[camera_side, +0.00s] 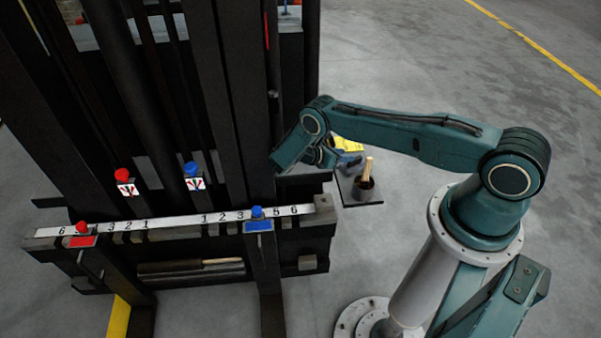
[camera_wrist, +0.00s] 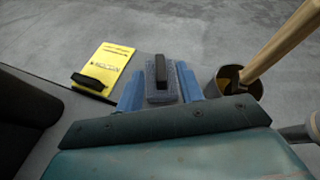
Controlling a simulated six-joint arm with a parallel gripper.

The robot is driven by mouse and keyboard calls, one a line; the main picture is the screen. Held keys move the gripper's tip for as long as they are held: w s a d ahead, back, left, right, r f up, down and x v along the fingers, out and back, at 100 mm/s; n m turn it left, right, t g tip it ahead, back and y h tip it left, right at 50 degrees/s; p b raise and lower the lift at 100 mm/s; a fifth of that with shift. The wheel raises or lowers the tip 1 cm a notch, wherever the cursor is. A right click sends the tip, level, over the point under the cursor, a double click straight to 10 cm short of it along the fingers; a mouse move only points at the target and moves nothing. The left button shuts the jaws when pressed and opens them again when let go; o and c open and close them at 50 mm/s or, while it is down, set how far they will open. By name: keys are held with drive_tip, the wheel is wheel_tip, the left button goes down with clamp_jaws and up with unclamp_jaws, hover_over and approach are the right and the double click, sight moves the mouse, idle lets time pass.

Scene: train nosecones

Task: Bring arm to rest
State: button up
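My gripper (camera_wrist: 161,90) shows in the wrist view with two blue fingers spread apart, one on each side of a blue-grey block with a black handle (camera_wrist: 162,78). I cannot tell for sure whether the fingers touch the block, but it seems to lie on the surface below. In the side view my arm reaches left from its base, and my gripper (camera_side: 325,155) points down beside the forklift mast, close to a small dark tray (camera_side: 347,197). The fingertips are hard to make out there.
A yellow pad with a black handle (camera_wrist: 105,70) lies left of the block. A cup (camera_wrist: 225,82) with a wooden-handled tool (camera_wrist: 275,45) stands to the right. The forklift carriage with a numbered scale (camera_side: 180,226) and red and blue knobs is at left. Floor behind is open.

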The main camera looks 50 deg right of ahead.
drive_tip(key=w+a+r+t+y, duration=0.2)
drive_tip(key=w+a+r+y, duration=0.15)
drive_tip(key=a+r, duration=1.1)
drive_tip(key=s+a+r+m+t+y, duration=0.1)
drive_tip(key=a+r+m+y, duration=0.15)
drive_tip(key=r, duration=0.55)
drive_tip(key=s+a+r+m+t+y, duration=0.1)
drive_tip(key=r+m+t, duration=0.15)
drive_tip(key=r, duration=0.55)
drive_tip(key=s+a+r+m+t+y, duration=0.1)
drive_tip(key=s+r+m, duration=0.2)
drive_tip(key=s+r, duration=0.3)
drive_tip(key=s+a+r+m+t+y, duration=0.1)
drive_tip(key=s+r+m+y, duration=0.2)
drive_tip(key=r, duration=0.6)
drive_tip(key=s+a+r+m+t, duration=0.1)
drive_tip(key=s+a+m, duration=0.1)
drive_tip(key=s, duration=0.6)
drive_tip(key=s+a+r+m+t, duration=0.1)
drive_tip(key=s+r+m+t, duration=0.1)
drive_tip(key=s, duration=0.6)
drive_tip(key=shift+a+r+y, duration=0.3)
drive_tip(key=shift+a+y, duration=0.05)
drive_tip(key=shift+y, duration=0.05)
